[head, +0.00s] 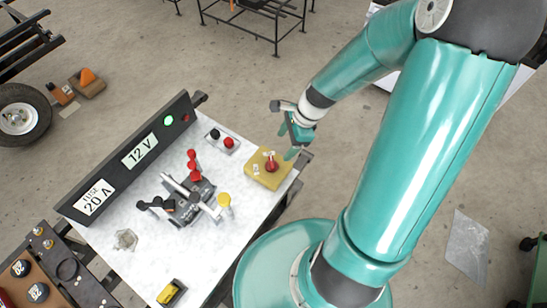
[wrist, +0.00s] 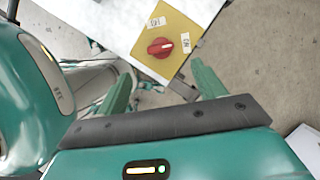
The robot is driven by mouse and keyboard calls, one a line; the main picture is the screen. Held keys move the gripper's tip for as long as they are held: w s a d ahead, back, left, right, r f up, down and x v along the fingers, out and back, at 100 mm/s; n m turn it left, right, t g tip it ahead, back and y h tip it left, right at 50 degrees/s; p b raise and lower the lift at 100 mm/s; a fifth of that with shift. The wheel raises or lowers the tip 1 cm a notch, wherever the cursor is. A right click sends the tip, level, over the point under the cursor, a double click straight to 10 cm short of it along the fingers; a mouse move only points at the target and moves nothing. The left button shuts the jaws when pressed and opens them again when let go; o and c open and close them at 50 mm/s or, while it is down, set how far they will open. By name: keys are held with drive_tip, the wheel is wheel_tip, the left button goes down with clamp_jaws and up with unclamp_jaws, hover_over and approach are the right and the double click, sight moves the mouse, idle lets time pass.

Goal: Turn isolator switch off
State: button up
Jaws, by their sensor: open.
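The isolator switch is a red rotary knob (head: 271,166) on a yellow plate (head: 256,179) at the right edge of the white bench top. In the wrist view the red knob (wrist: 160,47) sits on the yellow plate (wrist: 180,24), with a small white label above it and another to its right. The labels are too small to read surely. My gripper (head: 293,146) is beside the plate at its upper right in the head view. In the wrist view its two green fingers (wrist: 164,88) are spread apart and empty, with the knob beyond them, not between them.
A black panel (head: 116,165) with "12 V" and "FUSE 20 A" labels and a lit green lamp (head: 168,120) stands along the bench's back.

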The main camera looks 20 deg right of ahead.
sight(272, 161)
drive_tip(key=x, duration=0.9)
drive_tip(key=shift+a+f, duration=0.1)
drive_tip(key=shift+f, duration=0.25)
drive_tip(key=c, duration=1)
